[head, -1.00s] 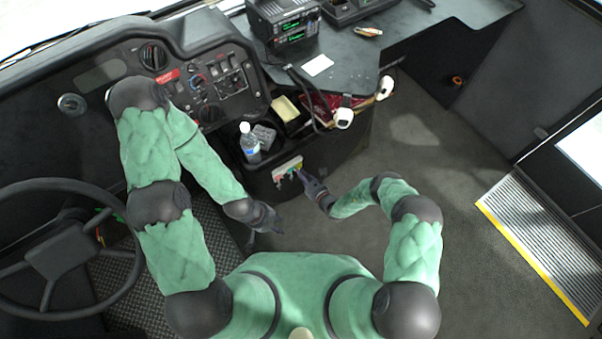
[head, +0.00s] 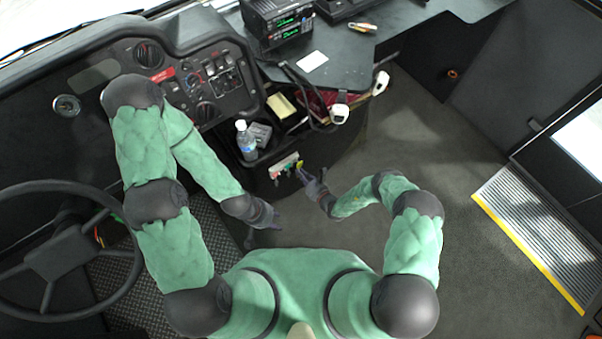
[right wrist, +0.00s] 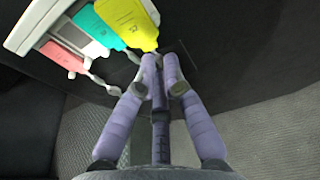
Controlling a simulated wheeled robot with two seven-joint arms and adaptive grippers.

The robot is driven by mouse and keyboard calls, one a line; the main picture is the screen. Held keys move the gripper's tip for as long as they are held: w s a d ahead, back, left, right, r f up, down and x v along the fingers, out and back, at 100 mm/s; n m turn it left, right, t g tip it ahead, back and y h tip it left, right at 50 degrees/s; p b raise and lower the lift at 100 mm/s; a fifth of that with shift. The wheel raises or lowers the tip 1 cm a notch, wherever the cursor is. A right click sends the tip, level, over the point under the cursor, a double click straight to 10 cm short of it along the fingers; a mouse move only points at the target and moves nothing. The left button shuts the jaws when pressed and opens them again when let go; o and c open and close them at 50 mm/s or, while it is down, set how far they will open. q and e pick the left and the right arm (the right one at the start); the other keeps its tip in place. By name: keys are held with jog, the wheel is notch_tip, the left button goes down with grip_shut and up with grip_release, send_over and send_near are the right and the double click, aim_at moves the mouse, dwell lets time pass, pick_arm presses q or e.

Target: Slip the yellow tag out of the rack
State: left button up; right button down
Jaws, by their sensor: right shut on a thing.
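The rack (head: 284,162) is a small pale holder on the dark console front in the head view. It also shows in the right wrist view (right wrist: 24,32) at upper left. The yellow tag (right wrist: 126,20) sits at its right end, with a teal tag (right wrist: 93,28) and a red tag (right wrist: 62,55) beside it. My right gripper (right wrist: 160,57) is shut on the lower tip of the yellow tag. Whether the tag's upper end is still in the rack is cut off by the picture edge. My left gripper (head: 273,222) hangs low, away from the rack, its fingers too small to judge.
A water bottle (head: 246,141) and a grey box (head: 261,133) stand in the console tray above the rack. White-ended handsets (head: 339,114) stick out at the console's right. The steering wheel (head: 62,250) is at left. Floor (head: 440,150) to the right is open.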

jog(key=shift+f+p+v, duration=0.2)
jog(key=shift+v, duration=0.7)
jog(key=shift+f+p+v, duration=0.15)
jog(key=shift+f+v, duration=0.1)
jog(key=shift+v, duration=0.7)
jog(key=shift+f+p+v, duration=0.2)
jog(key=shift+v, duration=0.7)
jog(key=shift+s, duration=0.15)
